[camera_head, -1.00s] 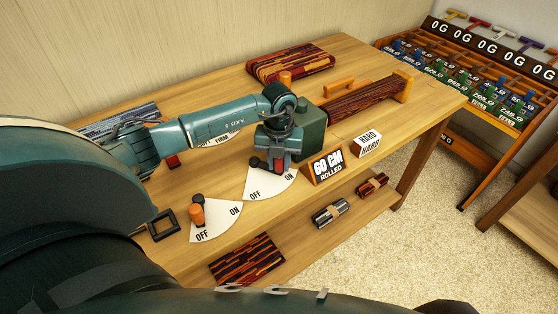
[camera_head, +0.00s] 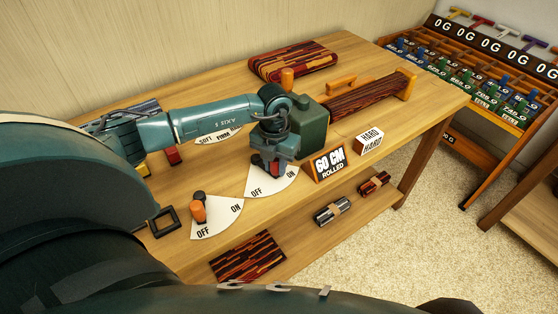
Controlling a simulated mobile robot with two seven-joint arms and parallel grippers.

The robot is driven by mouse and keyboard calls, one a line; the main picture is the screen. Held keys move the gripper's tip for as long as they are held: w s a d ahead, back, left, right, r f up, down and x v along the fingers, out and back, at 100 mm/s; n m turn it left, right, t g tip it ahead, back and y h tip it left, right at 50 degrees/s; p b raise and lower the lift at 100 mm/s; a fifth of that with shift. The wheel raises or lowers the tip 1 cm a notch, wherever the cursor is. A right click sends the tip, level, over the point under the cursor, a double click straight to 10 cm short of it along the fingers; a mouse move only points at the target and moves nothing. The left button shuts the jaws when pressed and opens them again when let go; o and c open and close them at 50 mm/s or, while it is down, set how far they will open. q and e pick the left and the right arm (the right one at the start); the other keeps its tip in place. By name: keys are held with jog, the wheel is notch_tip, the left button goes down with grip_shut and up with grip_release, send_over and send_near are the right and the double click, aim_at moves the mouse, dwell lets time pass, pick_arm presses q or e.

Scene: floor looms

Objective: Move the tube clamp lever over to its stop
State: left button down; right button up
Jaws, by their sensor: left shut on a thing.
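My left gripper (camera_head: 268,164) points down over the middle white dial (camera_head: 286,183), which is marked OFF and ON. It is shut on a red lever (camera_head: 275,171), mostly hidden by the fingers. The lever stands above the dial's back part, and its exact angle is hard to tell. A dark green block (camera_head: 311,122) with an orange knob stands just behind and right of the gripper. No readable label names the tube clamp. My right gripper is not in view.
An orange lever (camera_head: 198,210) stands on another OFF/ON dial (camera_head: 223,219) at the front left. A SOFT/FIRM dial (camera_head: 219,135) lies partly under my left arm. A 60 CM sign (camera_head: 327,165) and a HARD block (camera_head: 369,142) stand right of the gripper.

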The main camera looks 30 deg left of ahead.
pick_arm(q)
jog(key=s+m, duration=0.1)
jog(key=m, duration=0.1)
jog(key=s+a+m+b, duration=0.1)
jog(key=shift+s+m, duration=0.15)
jog(key=shift+m, duration=0.25)
jog(key=s+m+b, duration=0.1)
jog(key=a+m, duration=0.1)
jog(key=m, duration=0.1)
jog(key=shift+s+a+m+b, duration=0.2)
jog(key=shift+s+m+b, duration=0.1)
jog(key=shift+s+b, duration=0.1)
jog(key=shift+s+a+m, duration=0.15)
jog(key=shift+a+m, duration=0.05)
jog(key=shift+m, duration=0.2)
jog(key=shift+s, duration=0.1)
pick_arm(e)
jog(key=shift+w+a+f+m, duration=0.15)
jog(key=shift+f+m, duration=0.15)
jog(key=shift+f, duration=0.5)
pick_arm(q)
jog(key=shift+a+m, duration=0.1)
jog(key=shift+m, duration=0.2)
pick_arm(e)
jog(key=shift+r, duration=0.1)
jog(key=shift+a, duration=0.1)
